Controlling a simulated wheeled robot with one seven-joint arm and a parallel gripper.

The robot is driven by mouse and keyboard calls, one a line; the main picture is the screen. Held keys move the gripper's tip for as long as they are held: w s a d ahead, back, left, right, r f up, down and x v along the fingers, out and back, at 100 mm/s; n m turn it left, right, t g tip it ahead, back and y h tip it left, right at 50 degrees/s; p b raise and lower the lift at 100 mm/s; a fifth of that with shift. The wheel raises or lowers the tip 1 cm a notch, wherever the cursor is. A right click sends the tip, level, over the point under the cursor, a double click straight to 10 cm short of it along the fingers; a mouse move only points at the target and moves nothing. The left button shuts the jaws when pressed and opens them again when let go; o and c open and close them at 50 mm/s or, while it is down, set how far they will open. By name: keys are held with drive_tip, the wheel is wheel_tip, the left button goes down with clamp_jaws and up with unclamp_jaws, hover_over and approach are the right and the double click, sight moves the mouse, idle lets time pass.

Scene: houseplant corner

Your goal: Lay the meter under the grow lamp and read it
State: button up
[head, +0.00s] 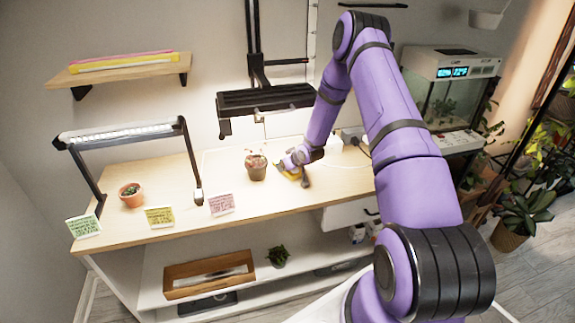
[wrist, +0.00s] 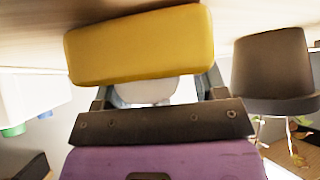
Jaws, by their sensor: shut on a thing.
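The yellow meter (wrist: 140,45) is held between the fingers of my gripper (wrist: 155,88), close to the table surface in the wrist view. I cannot tell whether it touches the table. In the head view the meter (head: 291,174) shows as a small yellow patch, partly hidden by my gripper (head: 296,168), just right of a potted plant. Its reading face is not visible. A black panel lamp (head: 265,97) on a post hangs above this part of the table. A second lamp (head: 118,132), with a lit bar, stands at the left. The frames do not show which is the grow lamp.
The potted plant (head: 256,170) stands close left of my gripper; its dark pot (wrist: 272,65) also shows in the wrist view. A small terracotta pot (head: 131,196) and several note cards (head: 160,217) are further left. The wooden tabletop (head: 285,195) is clear in front.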

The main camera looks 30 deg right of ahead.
drive_tip(key=o, duration=1.1)
drive_tip(key=shift+f, duration=0.1)
drive_tip(key=v, duration=1.2)
